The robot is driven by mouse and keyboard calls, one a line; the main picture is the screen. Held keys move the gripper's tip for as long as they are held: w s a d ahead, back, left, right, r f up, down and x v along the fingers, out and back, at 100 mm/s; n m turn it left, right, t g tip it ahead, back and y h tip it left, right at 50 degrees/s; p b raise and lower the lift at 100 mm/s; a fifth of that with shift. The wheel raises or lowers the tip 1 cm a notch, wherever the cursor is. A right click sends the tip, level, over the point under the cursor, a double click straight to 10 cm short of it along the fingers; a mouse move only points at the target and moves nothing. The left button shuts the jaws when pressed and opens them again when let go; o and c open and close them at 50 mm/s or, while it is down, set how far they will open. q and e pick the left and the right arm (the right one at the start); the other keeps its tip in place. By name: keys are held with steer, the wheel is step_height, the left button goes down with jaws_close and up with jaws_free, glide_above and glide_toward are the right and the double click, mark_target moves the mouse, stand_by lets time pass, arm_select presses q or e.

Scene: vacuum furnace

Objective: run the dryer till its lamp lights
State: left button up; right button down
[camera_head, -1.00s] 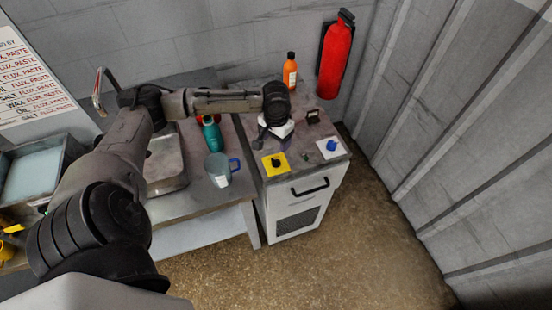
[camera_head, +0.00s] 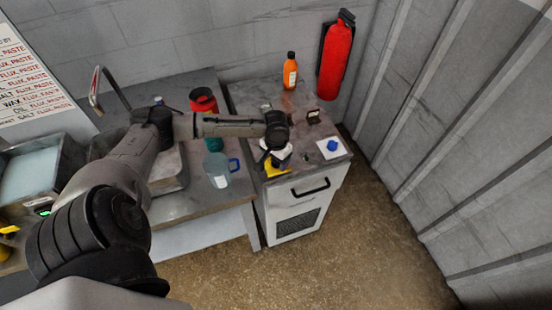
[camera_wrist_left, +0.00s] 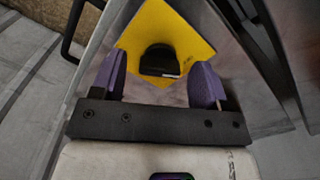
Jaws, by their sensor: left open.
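The dryer appears to be the grey-white cabinet (camera_head: 293,208) with a black front handle (camera_head: 310,188) and a vent grille. On its top are a yellow plate (camera_head: 284,171) and a white plate (camera_head: 331,148) with a blue knob (camera_head: 332,145). My left gripper (camera_head: 277,163) is over the yellow plate and partly hides it. In the left wrist view the yellow plate (camera_wrist_left: 187,32) carries a black knob (camera_wrist_left: 160,60). My open purple fingers (camera_wrist_left: 157,82) point at the knob, one on each side of its line. I cannot tell any contact. I cannot make out a lit lamp on the cabinet.
An orange bottle (camera_head: 290,72) and a small dark brown item (camera_head: 313,116) stand on the cabinet top. A red extinguisher (camera_head: 336,60) hangs on the wall. Floor at front right is clear.

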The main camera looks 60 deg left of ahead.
arm_select(q)
steer(key=shift+c, duration=0.4)
steer(key=c, duration=0.8)
steer(key=shift+r+p, duration=0.2)
steer(key=shift+p, duration=0.35)
steer(key=shift+c, duration=0.2)
steer(key=m+p, duration=0.6)
steer(key=p, duration=0.1)
steer(key=shift+r, duration=0.1)
steer(key=m+p, duration=0.2)
steer(key=m, duration=0.1)
steer(key=shift+m, duration=0.4)
steer(key=shift+f+m+p, duration=0.2)
steer(key=shift+m+p, duration=0.4)
steer(key=shift+m, duration=0.6)
steer(key=o, duration=0.9)
